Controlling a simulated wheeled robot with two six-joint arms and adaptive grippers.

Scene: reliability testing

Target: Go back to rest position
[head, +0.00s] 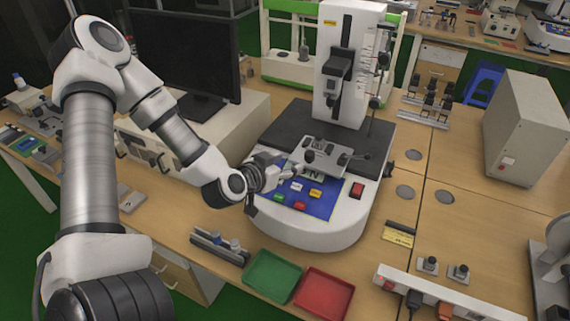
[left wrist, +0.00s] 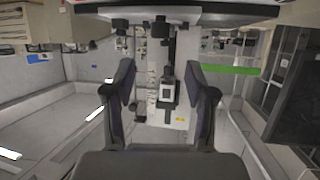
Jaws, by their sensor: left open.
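My left arm comes in from the left in the head view and reaches to the test machine (head: 318,232). My left gripper (head: 289,172) is above the blue control panel (head: 318,204), close to the machine's metal fixture (head: 335,158). In the left wrist view the two dark fingers of the left gripper (left wrist: 163,90) are spread apart with nothing between them. The machine's upright column (left wrist: 184,60) shows beyond them. Whether the gripper touches the fixture I cannot tell. My right gripper is not in view.
A green tray (head: 272,275) and a red tray (head: 323,294) lie at the bench's front edge. A monitor (head: 186,50) stands behind my left arm. A power strip (head: 450,293) and a grey box (head: 526,128) are to the right.

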